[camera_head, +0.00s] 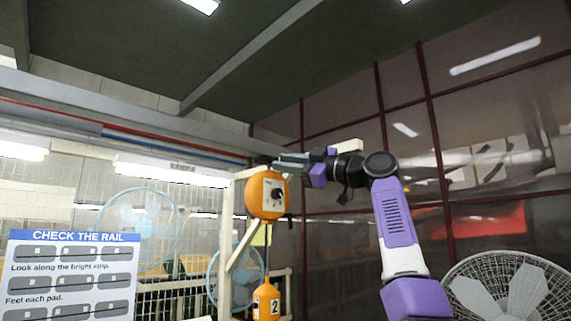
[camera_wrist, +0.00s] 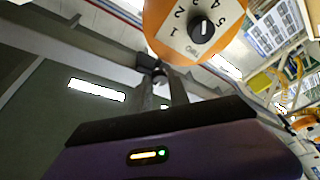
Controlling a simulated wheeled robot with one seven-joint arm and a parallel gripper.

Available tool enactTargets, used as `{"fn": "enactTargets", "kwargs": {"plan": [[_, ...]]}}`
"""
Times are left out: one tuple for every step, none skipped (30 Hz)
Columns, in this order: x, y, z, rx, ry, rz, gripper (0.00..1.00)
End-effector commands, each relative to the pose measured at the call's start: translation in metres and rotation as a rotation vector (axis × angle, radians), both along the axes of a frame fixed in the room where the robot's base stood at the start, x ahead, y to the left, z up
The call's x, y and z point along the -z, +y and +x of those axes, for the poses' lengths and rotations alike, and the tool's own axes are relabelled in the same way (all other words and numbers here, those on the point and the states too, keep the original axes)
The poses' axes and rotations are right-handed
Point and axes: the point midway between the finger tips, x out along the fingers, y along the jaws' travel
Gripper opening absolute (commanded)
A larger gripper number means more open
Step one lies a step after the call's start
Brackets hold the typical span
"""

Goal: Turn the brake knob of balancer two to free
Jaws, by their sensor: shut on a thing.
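Balancer two is an orange round housing (camera_head: 258,195) hanging on a cream post frame, with a pale dial plate and a black dial knob (camera_head: 277,195) on its face. An orange block marked 2 (camera_head: 267,303) hangs below it. In the wrist view the housing (camera_wrist: 158,22) fills the top, with the dial knob (camera_wrist: 201,29) among printed numbers. My gripper (camera_head: 279,160) reaches in from the right at the housing's top. Its fingers (camera_wrist: 161,78) are shut on a small dark brake knob (camera_wrist: 159,74) at the housing's edge. The fingers partly hide this knob, and its setting cannot be read.
The cream post frame (camera_head: 226,240) stands close left of the housing. A "CHECK THE RAIL" sign (camera_head: 73,237) is at lower left. Fans stand behind at left, and a large fan (camera_head: 510,285) is at lower right. Railings run behind.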

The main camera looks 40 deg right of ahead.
Motion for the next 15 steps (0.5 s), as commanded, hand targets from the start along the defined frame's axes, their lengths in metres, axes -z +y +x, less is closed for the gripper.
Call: {"fn": "enactTargets", "kwargs": {"plan": [[0.0008, -0.0001, 0.0002, 0.0, 0.001, 0.0, 0.0], [0.0008, -0.0001, 0.0002, 0.0, 0.001, 0.0, 0.0], [0.0008, -0.0001, 0.0002, 0.0, 0.001, 0.0, 0.0], [0.0008, -0.0001, 0.0002, 0.0, 0.001, 0.0, 0.0], [0.0008, -0.0001, 0.0002, 0.0, 0.001, 0.0, 0.0], [0.0008, 0.0, 0.0002, 0.0, 0.001, 0.0, 0.0], [0.0008, -0.0001, 0.0002, 0.0, 0.001, 0.0, 0.24], [0.0008, 0.0, 0.0002, 0.0, 0.001, 0.0, 0.3], [0.0007, -0.0001, 0.0002, 0.0, 0.001, 0.0, 0.38], [0.0007, -0.0001, 0.0002, 0.0, 0.002, 0.0, 0.44], [0.0005, -0.0001, 0.0002, 0.0, 0.002, 0.0, 0.44], [0.0005, -0.0001, 0.0001, 0.0, 0.001, 0.001, 0.44], [0.0005, -0.0001, 0.0001, 0.0, 0.001, 0.001, 0.44], [0.0003, -0.0001, 0.0001, 0.0, 0.001, 0.001, 0.44], [0.0003, 0.0, 0.0001, 0.0, 0.001, 0.001, 0.44]]}}
